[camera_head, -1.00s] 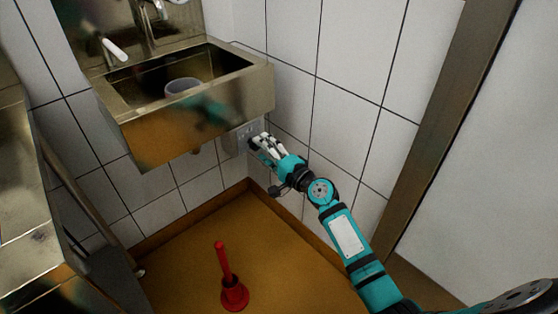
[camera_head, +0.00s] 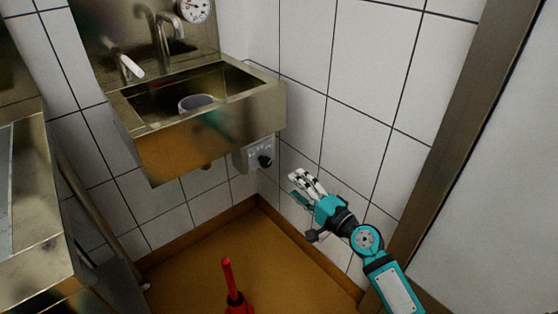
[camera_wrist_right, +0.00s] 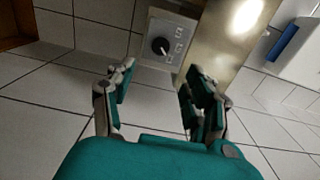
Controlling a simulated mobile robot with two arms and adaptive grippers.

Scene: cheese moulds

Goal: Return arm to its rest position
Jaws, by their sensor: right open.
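My right gripper (camera_head: 302,188) is open and empty in the head view, in front of the white tiled wall, below and to the right of the sink. Its two fingers stand apart in the right wrist view (camera_wrist_right: 158,90), with nothing between them. My teal right arm comes in from the lower right. A grey control box with a black knob (camera_head: 265,161) sits on the wall below the sink, up and left of the gripper and apart from it. The knob also shows in the right wrist view (camera_wrist_right: 161,46). My left gripper is not in view.
A steel sink (camera_head: 215,133) with a grey cylindrical container (camera_head: 196,103) inside hangs on the wall. A red plunger (camera_head: 231,283) stands on the brown floor (camera_head: 195,265). A steel counter (camera_head: 30,210) is at the left, a door frame (camera_head: 470,130) at the right.

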